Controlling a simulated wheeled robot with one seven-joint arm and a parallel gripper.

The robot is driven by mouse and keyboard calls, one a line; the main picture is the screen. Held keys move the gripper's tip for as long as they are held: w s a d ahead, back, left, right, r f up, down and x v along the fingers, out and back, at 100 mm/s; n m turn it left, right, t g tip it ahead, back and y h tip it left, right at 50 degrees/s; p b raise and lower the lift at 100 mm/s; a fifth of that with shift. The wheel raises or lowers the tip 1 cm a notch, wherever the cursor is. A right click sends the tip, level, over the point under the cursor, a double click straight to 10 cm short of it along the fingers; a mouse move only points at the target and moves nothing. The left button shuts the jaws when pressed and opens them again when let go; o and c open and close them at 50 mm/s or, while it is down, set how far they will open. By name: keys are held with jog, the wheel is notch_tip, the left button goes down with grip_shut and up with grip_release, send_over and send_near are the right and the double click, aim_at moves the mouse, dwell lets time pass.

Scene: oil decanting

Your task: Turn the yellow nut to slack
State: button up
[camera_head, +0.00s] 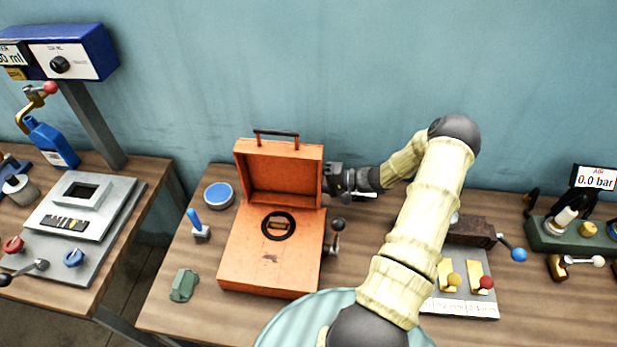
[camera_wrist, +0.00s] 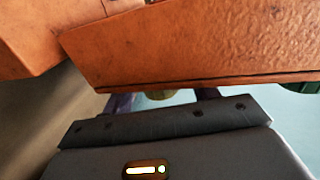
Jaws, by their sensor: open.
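A small yellow nut-like piece (camera_head: 588,229) sits on the green block at the far right in the head view; I cannot tell for sure that it is the task's nut. My gripper (camera_head: 334,181) is well to its left, at the right side of the orange case's raised lid. It is open, with its two dark fingertips partly hidden behind the orange surface in the wrist view. A rounded olive thing (camera_wrist: 160,95) shows between them, mostly covered; I cannot tell what it is. Whether the gripper touches the case is unclear.
The open orange case (camera_head: 268,270) stands mid-table, with a side crank (camera_head: 337,225). A green block (camera_head: 560,239) stands near the air display (camera_head: 597,179). A brown vise-like block (camera_head: 472,232) and a plate with yellow levers (camera_head: 449,276) lie right of my arm.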

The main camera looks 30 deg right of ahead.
jog(key=shift+w+a, duration=0.1)
jog(key=shift+a, duration=0.1)
jog(key=shift+c, duration=0.2)
jog(key=c, duration=0.9)
jog(key=y+b, duration=0.1)
jog(key=b, duration=0.2)
jog(key=shift+f+t, duration=0.4)
jog(key=shift+c, duration=0.2)
jog(key=t+y+b, duration=0.1)
jog(key=y+b, duration=0.1)
jog(key=b, duration=0.1)
jog(key=shift+b, duration=0.35)
jog(key=shift+r+t+y+b, duration=0.3)
jog(key=shift+y+b, duration=0.15)
jog(key=shift+y, duration=0.05)
